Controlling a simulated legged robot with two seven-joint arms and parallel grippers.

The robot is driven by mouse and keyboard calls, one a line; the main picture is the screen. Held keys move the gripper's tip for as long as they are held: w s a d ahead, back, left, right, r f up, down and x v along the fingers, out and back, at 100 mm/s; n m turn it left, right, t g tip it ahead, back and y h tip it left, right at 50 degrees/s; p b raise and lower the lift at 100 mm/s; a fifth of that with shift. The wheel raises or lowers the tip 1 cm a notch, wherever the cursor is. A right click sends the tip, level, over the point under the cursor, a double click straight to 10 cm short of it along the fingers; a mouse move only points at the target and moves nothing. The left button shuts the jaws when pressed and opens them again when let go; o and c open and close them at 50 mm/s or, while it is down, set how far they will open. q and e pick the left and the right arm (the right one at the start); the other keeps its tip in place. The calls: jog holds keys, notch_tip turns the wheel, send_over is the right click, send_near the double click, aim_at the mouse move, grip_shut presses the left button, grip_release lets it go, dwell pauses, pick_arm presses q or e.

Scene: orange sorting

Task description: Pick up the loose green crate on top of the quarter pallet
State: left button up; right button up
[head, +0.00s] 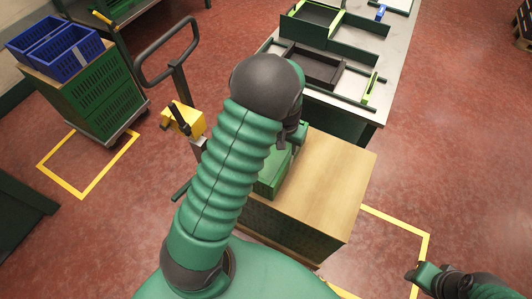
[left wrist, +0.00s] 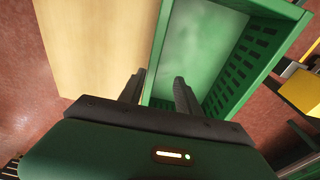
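The loose green crate (head: 271,180) sits on the wooden top (head: 330,180) of the quarter pallet stack, partly hidden behind my left arm in the head view. In the left wrist view the open, empty-looking crate (left wrist: 205,45) fills the upper right, with slotted side walls. My left gripper (left wrist: 158,88) is open, its two dark fingers apart on either side of the crate's near wall edge. I cannot tell whether they touch it. In the head view the left gripper (head: 297,134) is mostly hidden by its wrist. My right gripper (head: 426,277) is low at the right, away from the crate; its fingers are unclear.
A metal table (head: 385,75) with dark trays stands just behind the stack. A pallet jack with a tall handle (head: 165,50) and yellow part (head: 183,120) stands left of it. Blue crates (head: 62,52) sit on a green stack far left. Red floor is open at the right.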

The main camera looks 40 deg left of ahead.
aim_at(291, 161)
pick_arm(q)
jog(key=f, duration=0.3)
jog(key=w+f+b, duration=0.1)
jog(key=f, duration=0.6)
jog(key=shift+w+d+b, duration=0.4)
jog(key=shift+w+a+f, duration=0.15)
jog(key=shift+a+f, duration=0.05)
jog(key=shift+f, duration=0.25)
jog(key=shift+d+r, duration=0.25)
jog(key=shift+d, duration=0.15)
jog(key=shift+c, duration=0.9)
jog(key=shift+d, duration=0.15)
jog(key=shift+c, duration=1.3)
grip_shut()
jog(key=shift+a, duration=0.25)
pick_arm(e)
jog(key=shift+d+f, duration=0.4)
jog(key=shift+f, duration=0.25)
jog(key=shift+d+f, duration=0.35)
jog(key=shift+f, duration=0.25)
pick_arm(q)
jog(key=shift+s+d+f, duration=0.1)
jog(key=shift+s+d, duration=0.05)
jog(key=shift+s, duration=0.05)
